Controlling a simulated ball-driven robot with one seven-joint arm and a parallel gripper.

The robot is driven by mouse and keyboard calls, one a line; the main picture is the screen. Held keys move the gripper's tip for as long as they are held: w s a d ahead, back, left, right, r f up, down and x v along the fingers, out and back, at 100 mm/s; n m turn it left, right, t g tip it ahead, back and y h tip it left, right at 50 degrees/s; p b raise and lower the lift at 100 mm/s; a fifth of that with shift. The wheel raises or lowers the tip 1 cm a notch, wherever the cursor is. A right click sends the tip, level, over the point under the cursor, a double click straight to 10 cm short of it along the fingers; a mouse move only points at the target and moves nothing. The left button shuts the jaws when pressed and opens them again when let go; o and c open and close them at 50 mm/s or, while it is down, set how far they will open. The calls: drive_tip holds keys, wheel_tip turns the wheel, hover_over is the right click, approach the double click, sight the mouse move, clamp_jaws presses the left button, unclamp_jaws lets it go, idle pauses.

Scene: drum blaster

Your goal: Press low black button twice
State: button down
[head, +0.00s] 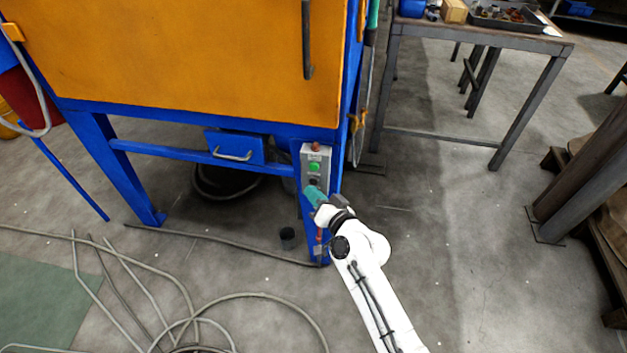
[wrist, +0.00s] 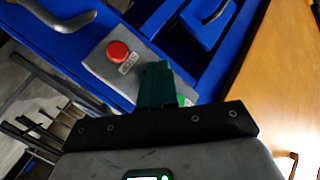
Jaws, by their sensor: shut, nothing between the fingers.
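A grey control box (head: 325,158) is fixed to the blue front leg of the orange and blue cabinet. It carries a red button (head: 315,146) on top, a green button (head: 314,166) below it, and a small dark button (head: 313,182) lowest. My gripper (head: 309,190), with teal fingers, is shut and empty just below the dark button in the head view. I cannot tell whether it touches the box. In the wrist view, the fingers (wrist: 156,68) cover part of the box (wrist: 99,66). The red button (wrist: 118,51) shows there, but the low black button is hidden.
The orange cabinet (head: 180,55) stands on blue legs, with a blue drawer (head: 235,147) left of the box. Hoses (head: 250,297) lie on the floor at lower left. A metal table (head: 480,38) stands at upper right. The floor between is clear.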

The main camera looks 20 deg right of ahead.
drive_tip(key=shift+s+a+p, duration=0.8)
drive_tip(key=shift+s, duration=0.25)
drive_tip(key=shift+s+a+p, duration=0.75)
drive_tip(key=shift+s+p, duration=0.05)
drive_tip(key=shift+s, duration=0.2)
idle(3.5)
drive_tip(key=s+a, duration=0.1)
drive_tip(key=s+a+p, duration=0.1)
drive_tip(key=s, duration=0.1)
drive_tip(key=shift+a, duration=0.1)
idle(0.5)
